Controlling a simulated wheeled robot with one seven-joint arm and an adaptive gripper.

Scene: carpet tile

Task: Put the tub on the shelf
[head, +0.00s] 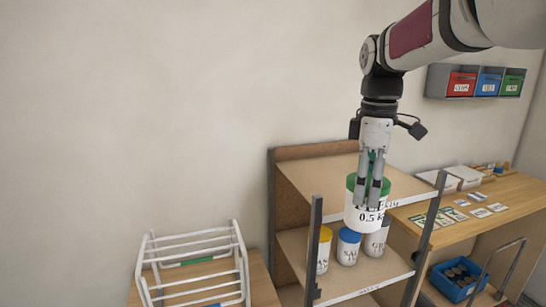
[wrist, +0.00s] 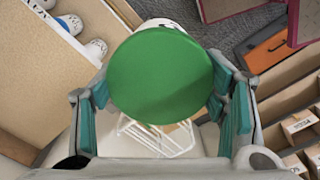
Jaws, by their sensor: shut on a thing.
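The tub (head: 361,218) is white with a green lid and a printed label, part of which reads "0.5". My gripper (head: 369,196) points down and is shut on the tub, with its fingers around the upper part. The green lid fills the middle of the wrist view (wrist: 160,75), between the two finger pads. The tub hangs upright and appears in front of the shelf (head: 310,172), apart from its boards. The shelf is wooden with grey posts and also shows at the left of the wrist view (wrist: 35,85).
On the board below stand a yellow-lidded tub (head: 323,255), a blue-lidded tub (head: 348,250) and a partly hidden tub (head: 376,243). The top board looks bare. A white wire rack (head: 195,262) stands left. A desk (head: 497,193) with cards stands right.

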